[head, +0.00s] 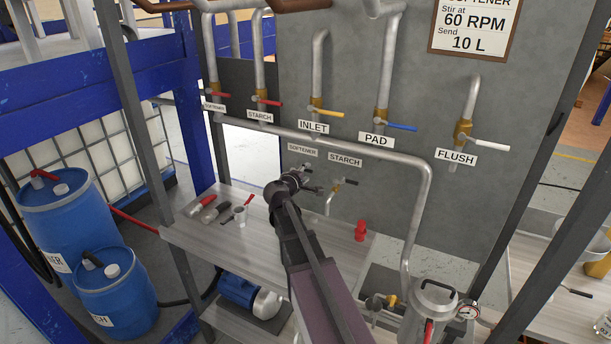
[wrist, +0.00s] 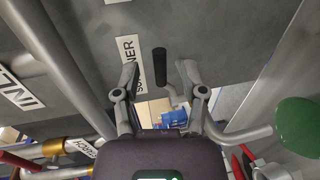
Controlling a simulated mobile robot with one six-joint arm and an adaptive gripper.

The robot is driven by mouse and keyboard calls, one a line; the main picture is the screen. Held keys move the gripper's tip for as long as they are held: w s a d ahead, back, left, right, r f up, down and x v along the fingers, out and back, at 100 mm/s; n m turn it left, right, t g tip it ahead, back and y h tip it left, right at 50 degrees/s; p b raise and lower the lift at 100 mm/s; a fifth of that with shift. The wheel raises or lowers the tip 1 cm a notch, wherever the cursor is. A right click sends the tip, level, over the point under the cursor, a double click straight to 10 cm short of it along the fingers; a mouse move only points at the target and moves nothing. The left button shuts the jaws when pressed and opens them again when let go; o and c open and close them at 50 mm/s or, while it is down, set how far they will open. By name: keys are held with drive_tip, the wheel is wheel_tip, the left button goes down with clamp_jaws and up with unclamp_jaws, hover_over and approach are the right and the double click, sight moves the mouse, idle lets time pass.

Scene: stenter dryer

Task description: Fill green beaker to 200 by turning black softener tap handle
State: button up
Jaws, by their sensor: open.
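The black softener tap handle (wrist: 160,62) shows in the wrist view between the two fingers of my gripper (wrist: 157,72), apart from both. My gripper is open. In the head view my gripper (head: 308,188) is at the grey panel, just below the small SOFTENER label (head: 303,149), and my arm covers what lies behind it. A green rounded thing (wrist: 298,125), probably the green beaker, is at the right of the wrist view near the end of a bent metal pipe. I cannot read its marks or level. No green beaker is visible in the head view.
The STARCH tap (head: 345,182) is close right of my gripper. A large grey pipe (head: 424,205) runs across the panel and down. The shelf (head: 215,240) below holds a small cup (head: 240,215), tools and a red object (head: 361,231).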

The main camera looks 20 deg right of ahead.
drive_tip(key=shift+x, duration=1.3)
clamp_jaws()
